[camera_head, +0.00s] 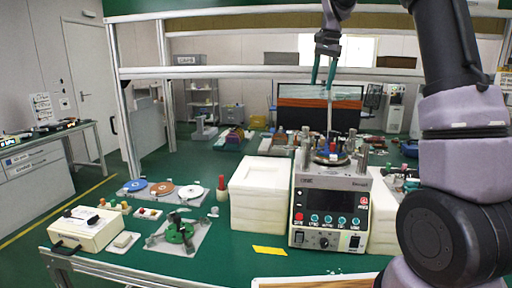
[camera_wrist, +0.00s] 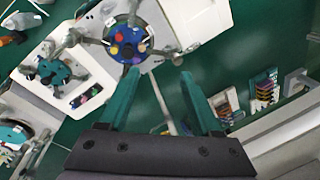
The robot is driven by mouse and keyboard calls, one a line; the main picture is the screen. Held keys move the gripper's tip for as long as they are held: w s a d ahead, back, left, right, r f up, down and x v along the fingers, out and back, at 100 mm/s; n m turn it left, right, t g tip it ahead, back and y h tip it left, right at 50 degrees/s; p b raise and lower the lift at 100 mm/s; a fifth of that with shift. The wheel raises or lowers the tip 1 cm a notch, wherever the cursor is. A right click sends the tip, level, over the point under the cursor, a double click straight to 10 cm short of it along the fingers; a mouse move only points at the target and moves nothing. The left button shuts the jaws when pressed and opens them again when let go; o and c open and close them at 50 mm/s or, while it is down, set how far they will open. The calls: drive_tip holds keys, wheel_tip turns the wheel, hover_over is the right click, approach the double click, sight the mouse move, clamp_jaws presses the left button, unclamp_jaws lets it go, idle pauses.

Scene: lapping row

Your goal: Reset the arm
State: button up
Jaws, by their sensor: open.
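My gripper (camera_head: 323,72) hangs in the upper middle of the head view, fingers pointing down, high above the green bench and apart from everything on it. Its two green fingers are spread with nothing between them. In the wrist view my gripper (camera_wrist: 154,82) also shows its fingers apart and empty. My arm runs down the right side of the head view. Below and near the gripper stands the lapping machine (camera_head: 331,205), with a front panel of buttons and a round plate on top. The machine's top with coloured discs shows in the wrist view (camera_wrist: 128,42).
White foam blocks (camera_head: 258,196) stand left of the machine. A green fixture (camera_head: 180,232), coloured discs (camera_head: 162,188) and a cream box (camera_head: 88,228) lie on the bench's left. A yellow label (camera_head: 269,251) lies in front. A metal frame bar (camera_head: 240,73) crosses behind the gripper.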

drive_tip(key=s+r+n+t, duration=0.2)
drive_tip(key=s+r, duration=0.2)
drive_tip(key=s, duration=0.7)
drive_tip(key=s+f+n+t, duration=0.1)
drive_tip(key=s+f, duration=0.2)
drive_tip(key=s, duration=0.8)
drive_tip(key=s+f+n+t+y, duration=0.1)
drive_tip(key=s+f+n+t, duration=0.1)
drive_tip(key=s, duration=1)
drive_tip(key=shift+s+f, duration=0.2)
drive_tip(key=shift+f, duration=0.25)
